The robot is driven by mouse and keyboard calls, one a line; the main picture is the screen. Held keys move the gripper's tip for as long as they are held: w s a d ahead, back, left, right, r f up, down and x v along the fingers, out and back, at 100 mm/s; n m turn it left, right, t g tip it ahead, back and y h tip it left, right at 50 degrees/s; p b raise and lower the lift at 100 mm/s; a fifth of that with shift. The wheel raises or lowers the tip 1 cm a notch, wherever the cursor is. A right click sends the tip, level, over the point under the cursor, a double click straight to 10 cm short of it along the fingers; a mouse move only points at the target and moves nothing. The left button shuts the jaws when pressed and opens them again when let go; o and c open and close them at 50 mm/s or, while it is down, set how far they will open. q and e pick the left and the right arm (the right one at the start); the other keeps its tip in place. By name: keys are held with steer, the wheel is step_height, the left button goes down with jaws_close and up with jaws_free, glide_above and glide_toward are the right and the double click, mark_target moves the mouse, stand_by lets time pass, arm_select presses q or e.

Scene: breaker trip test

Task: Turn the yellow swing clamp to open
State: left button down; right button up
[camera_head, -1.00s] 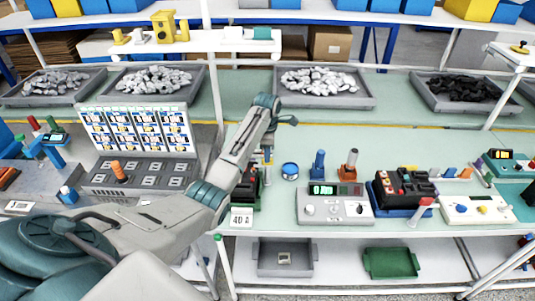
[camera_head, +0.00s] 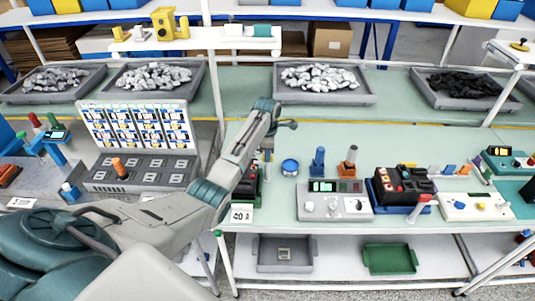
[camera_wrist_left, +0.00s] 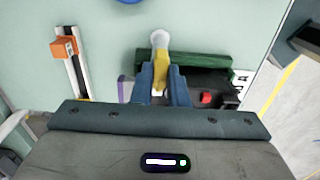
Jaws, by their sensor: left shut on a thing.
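The yellow swing clamp (camera_wrist_left: 161,76) shows in the left wrist view as a yellow lever with a pale, rounded end. It sits on a dark fixture with a green bar (camera_wrist_left: 205,61). My left gripper (camera_wrist_left: 165,84) has its two blue fingers on either side of the yellow lever and is shut on it. In the head view my left gripper (camera_head: 267,156) points down over the fixture (camera_head: 249,188), which my arm partly hides. The clamp's base is hidden between the fingers. My right gripper is not in view.
A red button (camera_wrist_left: 206,98) lies just right of the fingers. An orange block on a rail (camera_wrist_left: 64,48) is to the left. In the head view, a blue round knob (camera_head: 290,167) and a grey meter box (camera_head: 335,200) stand right of the fixture.

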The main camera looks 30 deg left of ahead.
arm_select(q)
steer(key=shift+m, duration=0.3)
steer(key=m, duration=1.3)
steer(key=shift+r, duration=0.1)
steer(key=m, duration=0.3)
steer(key=shift+m, duration=0.7)
steer(key=c, duration=1.4)
jaws_free()
steer(key=shift+c, duration=0.2)
